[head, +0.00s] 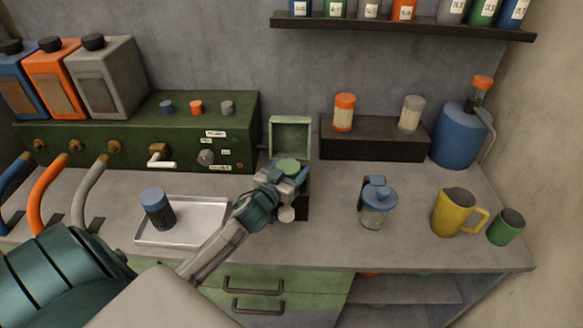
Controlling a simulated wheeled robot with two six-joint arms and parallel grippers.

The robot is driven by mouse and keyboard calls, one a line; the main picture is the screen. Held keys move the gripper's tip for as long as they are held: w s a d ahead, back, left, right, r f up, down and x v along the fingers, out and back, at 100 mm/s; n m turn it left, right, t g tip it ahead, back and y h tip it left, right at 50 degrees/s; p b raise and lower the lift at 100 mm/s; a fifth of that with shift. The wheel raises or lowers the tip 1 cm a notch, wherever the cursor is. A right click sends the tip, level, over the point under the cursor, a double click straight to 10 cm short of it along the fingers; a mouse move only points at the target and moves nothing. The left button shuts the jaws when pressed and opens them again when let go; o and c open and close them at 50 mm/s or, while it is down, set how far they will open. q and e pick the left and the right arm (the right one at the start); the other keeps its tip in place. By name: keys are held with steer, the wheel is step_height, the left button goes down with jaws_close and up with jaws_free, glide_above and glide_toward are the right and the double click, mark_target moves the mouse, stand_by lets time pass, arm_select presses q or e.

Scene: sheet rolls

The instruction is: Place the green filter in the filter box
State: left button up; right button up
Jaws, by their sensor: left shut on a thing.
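The green filter shows as a round green top (287,165) between the fingers of my left gripper (288,173). My left gripper is shut on it, and the fingers and wrist hide most of its body. The filter box stands on the bench behind and below the gripper, with its green lid (304,130) raised open at the back. The gripper and filter are in front of the lid, over the box. The box opening is mostly hidden, so I cannot tell whether the filter is inside it. My right gripper is not in view.
A metal tray (190,235) with a blue-capped filter (157,208) lies to the left. A green control panel (130,140) stands behind it. A glass jar (375,208), yellow jug (455,212) and green cup (506,227) stand to the right. A dark riser (375,143) holds two containers.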

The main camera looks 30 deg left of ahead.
arm_select(q)
steer(key=o, duration=0.9)
steer(key=shift+o, duration=1.3)
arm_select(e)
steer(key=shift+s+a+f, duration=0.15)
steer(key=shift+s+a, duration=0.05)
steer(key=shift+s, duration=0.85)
